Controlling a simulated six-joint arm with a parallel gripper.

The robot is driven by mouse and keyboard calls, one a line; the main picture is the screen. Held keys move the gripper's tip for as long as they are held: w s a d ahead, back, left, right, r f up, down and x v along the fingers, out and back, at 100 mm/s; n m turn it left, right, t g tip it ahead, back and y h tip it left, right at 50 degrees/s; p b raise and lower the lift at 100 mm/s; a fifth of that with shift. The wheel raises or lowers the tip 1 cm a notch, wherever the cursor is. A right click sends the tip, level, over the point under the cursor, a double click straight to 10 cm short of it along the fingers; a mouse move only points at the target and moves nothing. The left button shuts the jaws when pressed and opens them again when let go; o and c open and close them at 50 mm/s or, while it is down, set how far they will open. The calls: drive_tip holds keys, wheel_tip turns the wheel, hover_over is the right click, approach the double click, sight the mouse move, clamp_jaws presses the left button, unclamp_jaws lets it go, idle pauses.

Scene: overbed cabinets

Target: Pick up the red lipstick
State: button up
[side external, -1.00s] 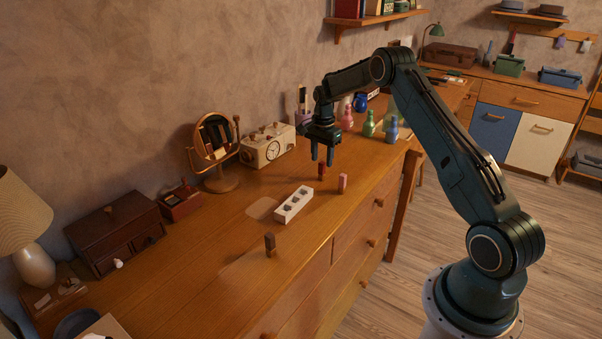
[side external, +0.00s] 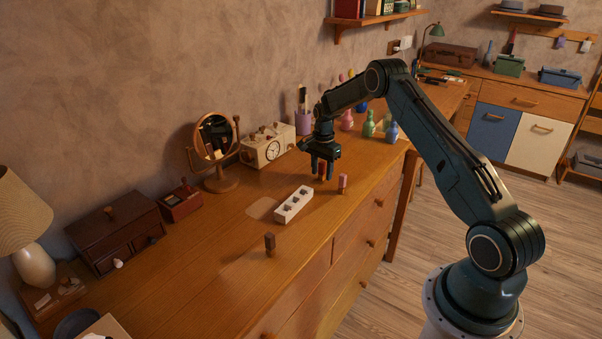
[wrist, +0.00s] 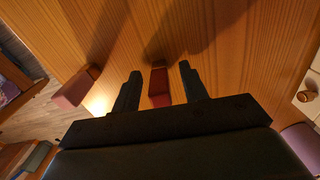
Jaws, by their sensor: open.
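The red lipstick (side external: 322,170) stands upright on the wooden dresser top. In the wrist view the red lipstick (wrist: 159,85) sits between my two fingers, with a gap on each side. My gripper (side external: 322,170) is open, pointing down, with its fingers around the lipstick; it also shows in the wrist view (wrist: 160,82). The fingers partly hide the lipstick in the side view.
A pink lipstick (side external: 342,183) stands close by on the right, also in the wrist view (wrist: 77,88). A white holder with slots (side external: 293,205) lies in front, and a brown lipstick (side external: 270,244) stands nearer. Several bottles (side external: 368,125) stand behind.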

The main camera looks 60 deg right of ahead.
sight(322, 162)
drive_tip(key=c, duration=0.9)
drive_tip(key=shift+r, duration=0.15)
wheel_tip(322, 162, up, 20)
idle(0.4)
idle(0.4)
